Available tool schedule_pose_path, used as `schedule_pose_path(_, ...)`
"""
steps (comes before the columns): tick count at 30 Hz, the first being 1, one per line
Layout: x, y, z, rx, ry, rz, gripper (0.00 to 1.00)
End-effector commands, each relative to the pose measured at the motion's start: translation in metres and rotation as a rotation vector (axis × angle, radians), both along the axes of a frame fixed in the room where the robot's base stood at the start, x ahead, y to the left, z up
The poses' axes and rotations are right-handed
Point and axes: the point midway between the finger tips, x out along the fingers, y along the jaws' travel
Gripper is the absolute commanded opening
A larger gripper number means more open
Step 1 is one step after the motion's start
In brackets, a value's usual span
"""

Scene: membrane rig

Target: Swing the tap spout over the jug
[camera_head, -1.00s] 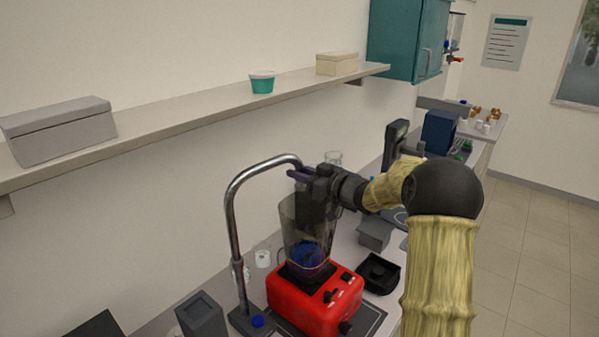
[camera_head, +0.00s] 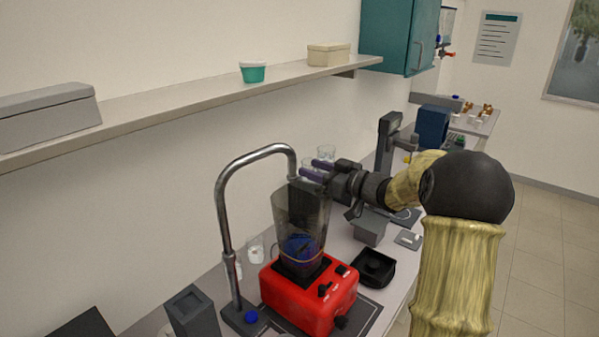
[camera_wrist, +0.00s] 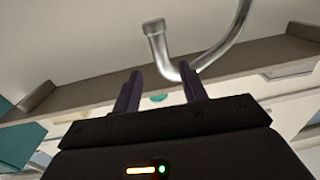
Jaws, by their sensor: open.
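The tap is a silver gooseneck pipe (camera_head: 222,215) standing on a dark base left of the red blender. Its spout end (camera_head: 293,172) points down at the jug's rim in the head view; whether it is exactly above the opening, I cannot tell. The wrist view shows the spout end (camera_wrist: 155,28) beyond my fingers, apart from them. The clear jug (camera_head: 314,215) stands upright on the red base (camera_head: 312,300), something blue inside. My gripper (camera_head: 316,169) is open and empty, with purple fingers, just right of the spout. Its fingers also show in the wrist view (camera_wrist: 161,90).
A shelf (camera_head: 180,107) runs along the wall above, holding a grey box, a teal-and-white tub (camera_head: 253,72) and a cream box. Glasses stand behind the blender. A black tray (camera_head: 374,268) and a grey block (camera_head: 370,232) sit to its right.

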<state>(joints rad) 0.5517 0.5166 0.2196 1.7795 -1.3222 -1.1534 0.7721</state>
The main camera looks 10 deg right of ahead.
Motion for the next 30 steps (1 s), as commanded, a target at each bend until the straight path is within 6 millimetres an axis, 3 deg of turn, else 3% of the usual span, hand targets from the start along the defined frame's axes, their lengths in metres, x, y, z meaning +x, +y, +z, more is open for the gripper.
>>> schedule_pose_path(9, -0.048, -0.045, -0.004, -0.001, -0.002, -0.004, 0.43)
schedule_pose_path(15, -0.069, -0.064, -0.002, 0.000, -0.001, -0.002, 0.43)
schedule_pose_path(30, -0.074, -0.068, 0.000, 0.002, 0.001, 0.000, 0.43)
